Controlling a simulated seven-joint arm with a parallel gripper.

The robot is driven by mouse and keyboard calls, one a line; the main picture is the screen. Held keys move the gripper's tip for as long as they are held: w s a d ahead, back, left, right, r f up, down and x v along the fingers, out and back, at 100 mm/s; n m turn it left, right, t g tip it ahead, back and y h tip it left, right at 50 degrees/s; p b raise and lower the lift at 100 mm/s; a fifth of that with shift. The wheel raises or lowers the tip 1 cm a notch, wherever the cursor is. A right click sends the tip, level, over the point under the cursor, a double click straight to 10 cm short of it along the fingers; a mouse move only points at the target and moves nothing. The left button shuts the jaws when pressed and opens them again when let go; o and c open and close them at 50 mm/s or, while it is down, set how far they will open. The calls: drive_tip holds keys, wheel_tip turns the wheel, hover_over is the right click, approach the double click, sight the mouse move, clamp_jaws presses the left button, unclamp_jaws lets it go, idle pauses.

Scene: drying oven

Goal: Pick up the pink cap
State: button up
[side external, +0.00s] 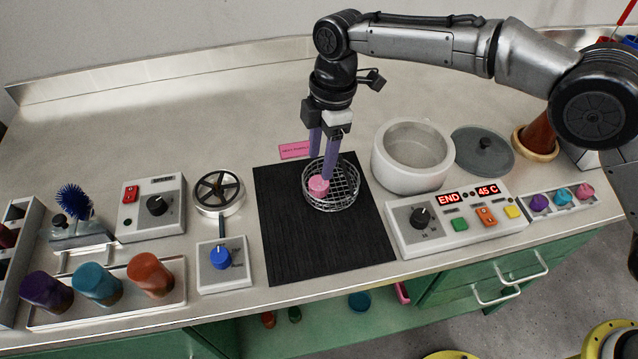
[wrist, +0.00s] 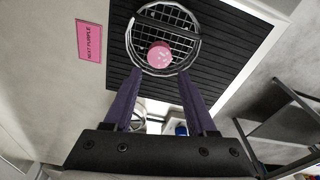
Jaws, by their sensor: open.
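A round pink cap (side external: 318,186) sits in a round wire basket (side external: 346,204) on the black mat (side external: 285,240). In the wrist view the pink cap (wrist: 159,55) lies toward the near side of the basket (wrist: 137,27). My gripper (side external: 322,168) points down with its purple fingers at the basket, close to the cap. In the wrist view my gripper (wrist: 160,78) is open and empty, with the cap ahead of the gap between the fingertips. Whether a finger touches the cap or the basket rim cannot be told.
A white pot (side external: 412,158) and its grey lid (side external: 483,150) stand right of the basket. A control box (side external: 450,222) reads END and 45 C. A tray at right (side external: 556,207) holds purple, blue and pink pieces. A pink label (side external: 294,150) lies behind the mat.

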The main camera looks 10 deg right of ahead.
sight(319, 182)
drive_tip(key=shift+a+f, duration=0.1)
drive_tip(key=shift+f, duration=3.05)
clamp_jaws()
